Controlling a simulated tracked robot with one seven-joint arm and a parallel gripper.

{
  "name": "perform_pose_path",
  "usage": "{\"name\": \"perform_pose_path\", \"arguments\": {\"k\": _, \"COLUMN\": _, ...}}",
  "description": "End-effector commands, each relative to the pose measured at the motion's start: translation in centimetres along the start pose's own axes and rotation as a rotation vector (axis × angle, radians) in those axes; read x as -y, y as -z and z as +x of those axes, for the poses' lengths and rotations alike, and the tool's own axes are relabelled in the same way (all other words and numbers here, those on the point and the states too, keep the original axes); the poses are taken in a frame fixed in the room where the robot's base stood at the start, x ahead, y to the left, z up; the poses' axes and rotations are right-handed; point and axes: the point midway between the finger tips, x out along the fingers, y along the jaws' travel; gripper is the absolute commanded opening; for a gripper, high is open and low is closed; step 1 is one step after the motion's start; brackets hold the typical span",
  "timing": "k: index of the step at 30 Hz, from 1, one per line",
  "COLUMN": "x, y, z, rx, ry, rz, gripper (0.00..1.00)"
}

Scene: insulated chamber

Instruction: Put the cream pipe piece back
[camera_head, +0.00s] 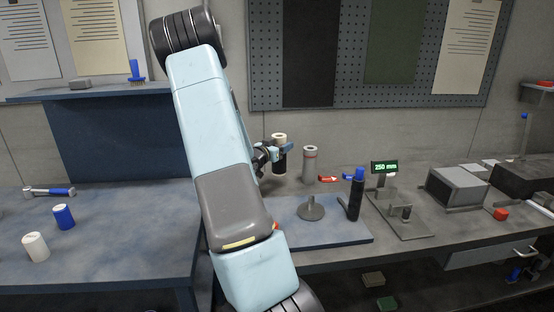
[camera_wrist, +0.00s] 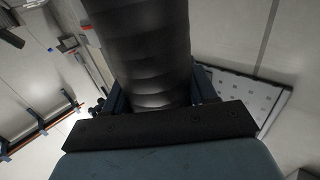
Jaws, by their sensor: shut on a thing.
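My gripper (camera_head: 268,156) is shut on an upright pipe piece (camera_head: 279,158) with a cream top and a dark lower body, near the back of the right bench. I cannot tell whether its bottom touches the bench. In the wrist view the dark, ribbed body of this piece (camera_wrist: 140,45) fills the space between the jaws; its cream end is not in that view. A shorter cream cylinder (camera_head: 35,247) stands on the left bench. A low grey stand with a round base (camera_head: 311,208) is on the blue mat (camera_head: 290,236), with nothing on it.
A black-and-blue piece (camera_head: 355,198) stands on the mat's right side. A gauge display (camera_head: 384,167) reads 250 mm. A blue cylinder (camera_head: 64,216) and a hammer (camera_head: 50,191) are on the left bench.

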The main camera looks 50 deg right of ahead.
Motion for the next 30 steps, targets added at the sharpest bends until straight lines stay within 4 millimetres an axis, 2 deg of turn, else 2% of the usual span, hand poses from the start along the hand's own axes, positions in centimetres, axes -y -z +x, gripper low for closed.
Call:
{"name": "perform_pose_path", "arguments": {"k": 3, "x": 1.1, "y": -1.6, "z": 0.6, "rx": 0.000, "ry": -0.001, "rz": -0.002, "gripper": 0.18}}
{"name": "perform_pose_path", "arguments": {"k": 8, "x": 2.0, "y": -2.7, "z": 1.0, "rx": -0.001, "ry": -0.001, "rz": 0.000, "gripper": 0.18}}
{"name": "perform_pose_path", "arguments": {"k": 14, "x": 2.5, "y": -3.5, "z": 1.3, "rx": 0.000, "ry": 0.000, "rz": 0.000, "gripper": 0.18}}
{"name": "perform_pose_path", "arguments": {"k": 21, "x": 2.6, "y": -6.3, "z": 1.3, "rx": 0.000, "ry": -0.001, "rz": -0.001, "gripper": 0.17}}
{"name": "perform_pose_path", "arguments": {"k": 30, "x": 2.6, "y": -6.6, "z": 1.3, "rx": -0.001, "ry": 0.000, "rz": 0.000, "gripper": 0.17}}
